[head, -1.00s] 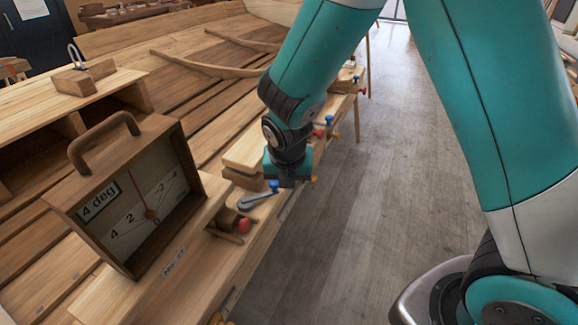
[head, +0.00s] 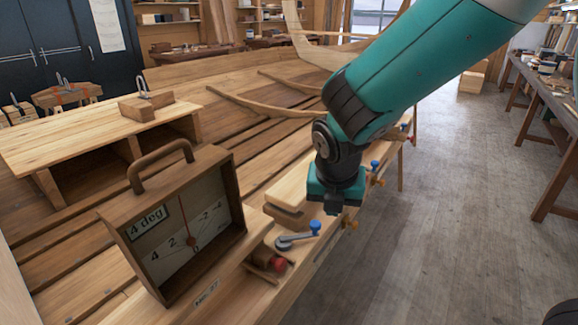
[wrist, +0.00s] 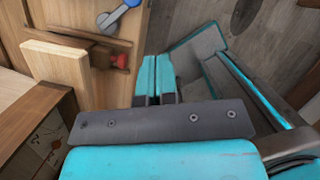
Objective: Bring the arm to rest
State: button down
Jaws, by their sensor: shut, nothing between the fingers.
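My gripper (wrist: 157,78) shows in the wrist view with its two teal fingers together and nothing between them. In the head view my gripper (head: 333,210) points down, close beside the hull's top edge. A lever with a blue knob (head: 298,237) lies on the plank just left of and below it; the lever also shows at the top of the wrist view (wrist: 118,16). I cannot tell from these views how much gap lies between gripper and lever. The fingertips are small in the head view.
A wooden angle gauge (head: 178,228) marked "4 deg" stands at the front left. A small red-ended wooden piece (head: 270,262) sits by the lever. A wooden bench (head: 95,145) stands behind the gauge. Floor (head: 440,230) to the right is clear up to a workbench (head: 548,120).

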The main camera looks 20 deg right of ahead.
jog(key=s+a+r+m+g+y+b, duration=0.2)
jog(key=s+a+m+y, duration=0.1)
jog(key=s+m, duration=0.8)
jog(key=s+a+r+m+g+y+b, duration=0.1)
jog(key=s+a+r+m+y+b, duration=0.15)
jog(key=s+m, duration=0.85)
jog(key=w+d+f+n+t+b, duration=0.1)
jog(key=w+d+f+n+t, duration=0.25)
jog(key=w, duration=0.55)
jog(key=w+d+f+n+t+b, duration=0.2)
jog(key=w+d+f, duration=0.15)
jog(key=w, duration=0.55)
jog(key=shift+t+h, duration=0.25)
jog(key=shift+h, duration=0.1)
jog(key=shift+w+a+f+p, duration=0.25)
jog(key=shift+w+f+p, duration=1.2)
jog(key=shift+p, duration=0.65)
jog(key=shift+w+a+f+p, duration=0.3)
jog(key=shift+w+f+p, duration=1.1)
jog(key=shift+p, duration=0.65)
jog(key=shift+w+a+f+p, duration=0.25)
jog(key=shift+w+f+p, duration=1.2)
jog(key=shift+p, duration=0.65)
